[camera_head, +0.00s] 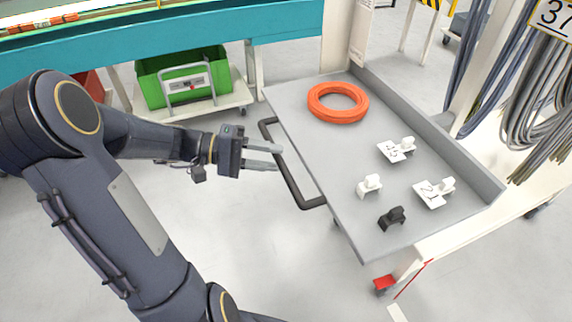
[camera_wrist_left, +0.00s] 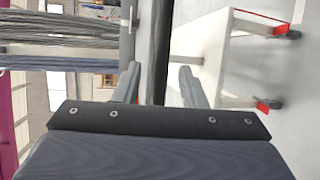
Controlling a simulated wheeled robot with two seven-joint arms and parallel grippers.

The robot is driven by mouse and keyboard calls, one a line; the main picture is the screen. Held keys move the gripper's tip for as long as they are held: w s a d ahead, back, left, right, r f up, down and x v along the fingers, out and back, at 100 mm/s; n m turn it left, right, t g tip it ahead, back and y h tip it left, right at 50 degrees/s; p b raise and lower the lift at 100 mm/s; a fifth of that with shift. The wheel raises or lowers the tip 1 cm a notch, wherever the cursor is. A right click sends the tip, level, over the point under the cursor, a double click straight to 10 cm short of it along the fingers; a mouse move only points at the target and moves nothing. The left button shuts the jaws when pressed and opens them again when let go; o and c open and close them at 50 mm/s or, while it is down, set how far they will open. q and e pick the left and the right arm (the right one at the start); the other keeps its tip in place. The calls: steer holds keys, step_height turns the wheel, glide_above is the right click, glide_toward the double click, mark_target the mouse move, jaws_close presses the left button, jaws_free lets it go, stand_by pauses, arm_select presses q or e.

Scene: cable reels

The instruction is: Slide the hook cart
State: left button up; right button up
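The hook cart has a grey tray top (camera_head: 330,150) on white posts, with cables hanging at its right side. A black handle (camera_head: 290,180) runs along the tray's left edge. My left gripper (camera_head: 279,157) is open, with its two grey fingertips at the handle. In the left wrist view, the dark handle bar (camera_wrist_left: 155,50) shows between the spread fingers of the gripper (camera_wrist_left: 160,85), with gaps on both sides. I cannot tell how deep the bar sits between them. My right gripper is not in view.
On the tray lie an orange cable ring (camera_head: 338,102), several white hook-like pieces (camera_head: 369,186) and a black one (camera_head: 392,217). A green crate (camera_head: 183,77) on a low trolley stands behind, under a teal bench (camera_head: 180,42). The floor left of the cart is clear.

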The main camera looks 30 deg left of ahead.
arm_select(q)
steer(key=shift+x, duration=2.2)
steer(key=shift+s+f, duration=0.15)
jaws_close()
